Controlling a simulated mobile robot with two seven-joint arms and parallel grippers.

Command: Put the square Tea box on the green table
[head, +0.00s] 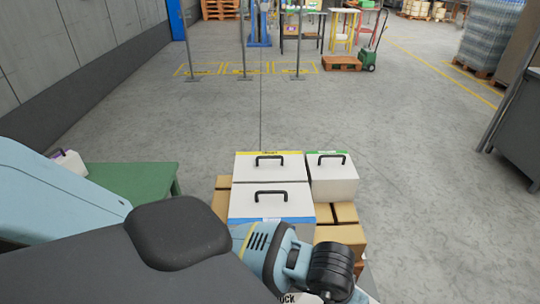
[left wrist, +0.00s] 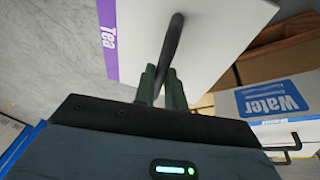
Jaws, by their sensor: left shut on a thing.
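In the left wrist view a white box (left wrist: 215,42) has a purple stripe reading "Tea" and a black bar handle. My left gripper (left wrist: 163,82) is shut on that handle, and the box fills the upper middle of the view. In the head view my left arm crosses the lower left, and its gripper and the held box do not show. The green table (head: 145,176) stands at the left, partly hidden by that arm. My right gripper is in neither view.
A white box with a purple mark (head: 72,162) is at the green table, partly hidden. A blue-striped Water box (head: 240,203), a yellow-striped box (head: 243,168) and a green-striped box (head: 333,184) sit on brown cartons (head: 343,235). Open floor lies beyond.

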